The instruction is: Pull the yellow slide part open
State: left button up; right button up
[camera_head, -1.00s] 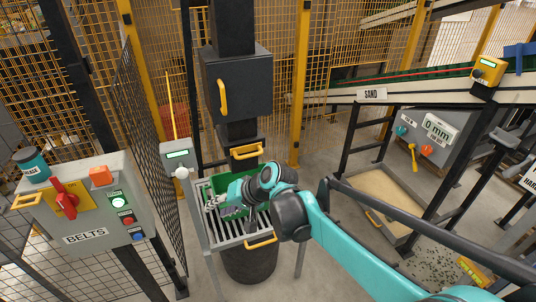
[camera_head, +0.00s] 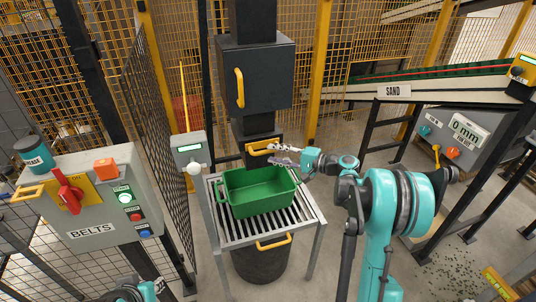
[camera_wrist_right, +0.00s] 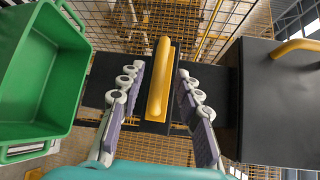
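The yellow slide handle (camera_head: 262,148) sits on a dark slide block (camera_head: 257,128) below the dark hopper box. My right gripper (camera_head: 281,154) reaches it from the right. In the right wrist view the yellow handle (camera_wrist_right: 159,80) lies between the two spread fingers of the right gripper (camera_wrist_right: 163,95). A gap shows on each side of the handle, so the gripper is open around it and not shut on it.
A green bin (camera_head: 258,205) stands on a slatted stand (camera_head: 308,212) below the slide. The hopper box (camera_head: 262,70) above has its own yellow handle (camera_head: 239,88). A grey post box (camera_head: 188,152) and the belts panel (camera_head: 105,205) are at left.

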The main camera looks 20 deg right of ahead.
aim_at(268, 152)
jog(key=x, duration=0.4)
jog(key=shift+b, duration=0.4)
grip_shut()
jog(key=shift+s+d, duration=0.1)
jog(key=shift+s, duration=2.5)
grip_release()
jog(key=shift+w, duration=0.1)
